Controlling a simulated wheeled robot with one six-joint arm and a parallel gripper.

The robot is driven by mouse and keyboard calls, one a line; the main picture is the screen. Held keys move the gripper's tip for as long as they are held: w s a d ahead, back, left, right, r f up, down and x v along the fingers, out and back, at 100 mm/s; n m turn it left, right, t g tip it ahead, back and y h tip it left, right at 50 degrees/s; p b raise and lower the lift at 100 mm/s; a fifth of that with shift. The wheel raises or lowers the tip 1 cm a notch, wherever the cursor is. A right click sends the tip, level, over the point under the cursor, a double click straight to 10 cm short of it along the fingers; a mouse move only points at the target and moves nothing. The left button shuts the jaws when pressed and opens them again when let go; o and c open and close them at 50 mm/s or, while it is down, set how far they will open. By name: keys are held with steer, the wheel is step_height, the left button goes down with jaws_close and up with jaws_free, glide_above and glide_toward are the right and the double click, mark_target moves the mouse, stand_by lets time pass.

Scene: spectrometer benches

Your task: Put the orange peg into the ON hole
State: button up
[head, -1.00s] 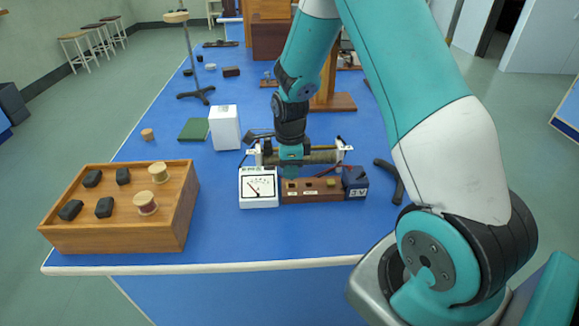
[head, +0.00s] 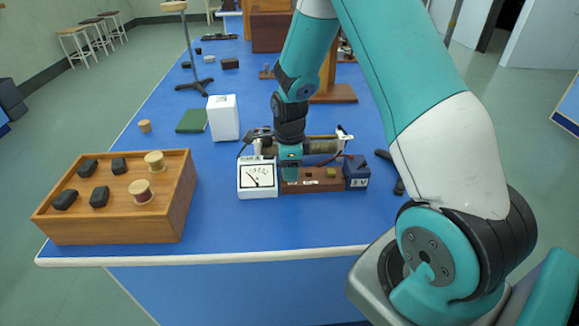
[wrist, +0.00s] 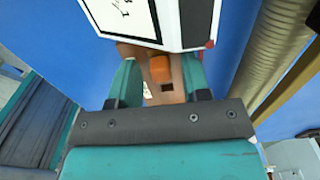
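The orange peg (wrist: 159,69) stands on the brown wooden block (head: 315,185), close to the meter's edge in the wrist view. A dark square hole (wrist: 167,88) shows in the block beside it. My gripper (wrist: 157,74) is open, with one teal finger on each side of the peg and a gap visible on both sides. In the head view my gripper (head: 290,168) is down at the left end of the block and hides the peg. I cannot read which hole is ON.
A white meter (head: 257,178) stands left of the block and a dark blue battery box (head: 356,172) right of it. A coil rheostat (head: 320,145) lies behind. A wooden case (head: 110,222) with weights and spools is at left. The blue bench between is clear.

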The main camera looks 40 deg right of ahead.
steer(key=shift+o, duration=0.2)
steer(key=shift+r, duration=0.1)
step_height(320, 180, up, 17)
stand_by(0.4)
steer(key=shift+r, duration=0.1)
